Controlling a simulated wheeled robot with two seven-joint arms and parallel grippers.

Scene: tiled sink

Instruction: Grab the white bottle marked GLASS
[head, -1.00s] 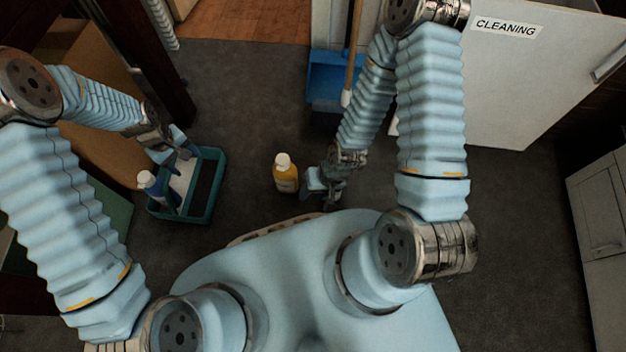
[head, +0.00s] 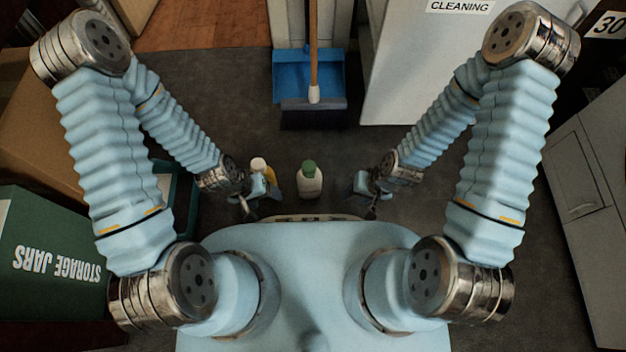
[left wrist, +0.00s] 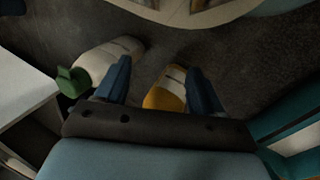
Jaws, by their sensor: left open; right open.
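A white bottle with a green cap (head: 311,184) stands upright on the dark floor between my two grippers; no GLASS lettering is legible on it. It also shows in the left wrist view (left wrist: 112,57), left of the fingers. A yellow bottle with a white cap (head: 258,164) is partly hidden by my left gripper (head: 262,196). In the left wrist view the yellow bottle (left wrist: 165,92) appears between the open fingers; I cannot tell whether they touch it. My right gripper (head: 366,192) is open and empty, right of the white bottle and apart from it.
A blue dustpan (head: 290,78) and a broom (head: 313,97) are behind the white bottle. A teal caddy (head: 186,192) is mostly hidden by my left arm. A green storage jars box (head: 50,260) is at left, a white cleaning cabinet (head: 405,70) at back right.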

